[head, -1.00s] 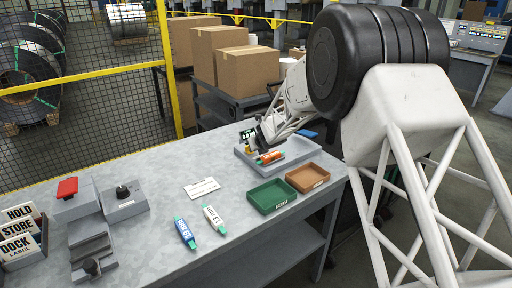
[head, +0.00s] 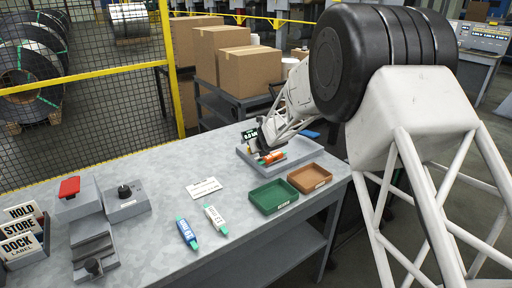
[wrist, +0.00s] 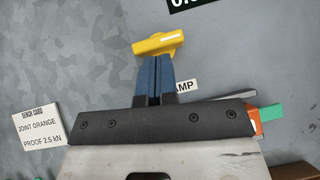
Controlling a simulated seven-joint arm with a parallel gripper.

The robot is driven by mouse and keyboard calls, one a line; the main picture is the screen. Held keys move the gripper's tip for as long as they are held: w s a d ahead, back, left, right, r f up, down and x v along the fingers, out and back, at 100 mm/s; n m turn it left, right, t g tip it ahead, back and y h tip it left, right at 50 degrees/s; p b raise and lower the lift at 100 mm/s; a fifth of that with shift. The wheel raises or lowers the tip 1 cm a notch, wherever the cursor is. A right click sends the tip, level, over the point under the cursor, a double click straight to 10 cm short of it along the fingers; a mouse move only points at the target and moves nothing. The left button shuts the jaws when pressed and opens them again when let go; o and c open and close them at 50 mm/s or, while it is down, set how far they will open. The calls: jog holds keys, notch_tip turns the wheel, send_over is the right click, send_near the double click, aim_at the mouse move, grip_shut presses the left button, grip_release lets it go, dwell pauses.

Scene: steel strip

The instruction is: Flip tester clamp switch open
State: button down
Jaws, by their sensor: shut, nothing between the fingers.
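The tester is a grey tray-like unit (head: 298,152) at the far right of the bench, with a black readout (head: 250,135). The yellow clamp switch (wrist: 157,43) shows in the wrist view as a short bar lying across just beyond my fingertips. My gripper (wrist: 155,58) has its blue fingers together with nothing between them; whether they touch the switch I cannot tell. A partly covered label ending in "AMP" (wrist: 185,87) is beside the fingers. An orange joint (head: 272,157) lies in the tester; its orange body and green end (wrist: 268,112) show in the wrist view. My gripper (head: 262,146) hides part of the tester in the head view.
A green tray (head: 273,209) and a brown tray (head: 310,191) stand before the tester. A white card (head: 204,188), a blue joint (head: 187,233) and a white joint (head: 215,219) lie on the open bench. Grey fixtures (head: 92,239) stand at the left.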

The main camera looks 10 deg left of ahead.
jog(key=s+d, duration=0.1)
jog(key=d, duration=0.1)
jog(key=shift+s+d+r, duration=0.2)
jog(key=shift+s+d, duration=0.15)
jog(key=shift+s, duration=0.05)
jog(key=v, duration=1)
jog(key=shift+w+d, duration=0.15)
jog(key=shift+d, duration=0.15)
